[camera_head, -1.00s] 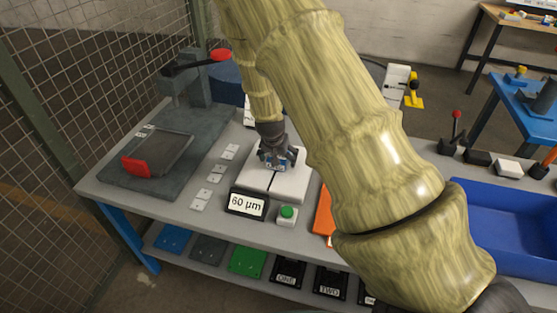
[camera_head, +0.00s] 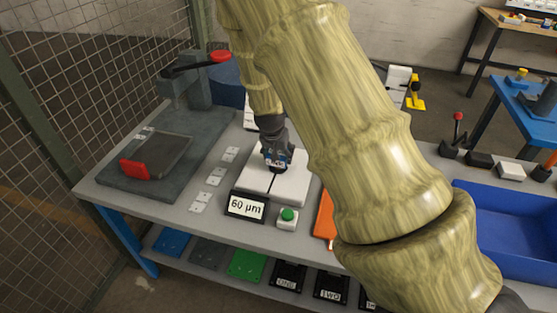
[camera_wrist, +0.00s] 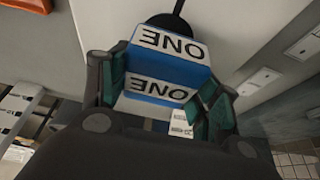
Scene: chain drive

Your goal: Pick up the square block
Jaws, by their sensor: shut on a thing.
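The square block (camera_wrist: 165,65) is blue with white faces lettered "ONE". It fills the space between the fingers of my gripper (camera_wrist: 163,97) in the wrist view. In the head view, my gripper (camera_head: 277,164) points down over the white two-part gauge plate (camera_head: 292,188), and only a small blue-and-white bit of the block (camera_head: 278,163) shows under it. The fingers are shut on the block. The head view does not show clearly whether the block still touches the plate.
A display reading "60 µm" (camera_head: 246,206) and a green button (camera_head: 288,214) stand in front of the plate. Small pale tiles (camera_head: 215,177) lie to its left, near a dark press with a red-handled lever (camera_head: 221,56). A blue bin (camera_head: 510,225) stands at right.

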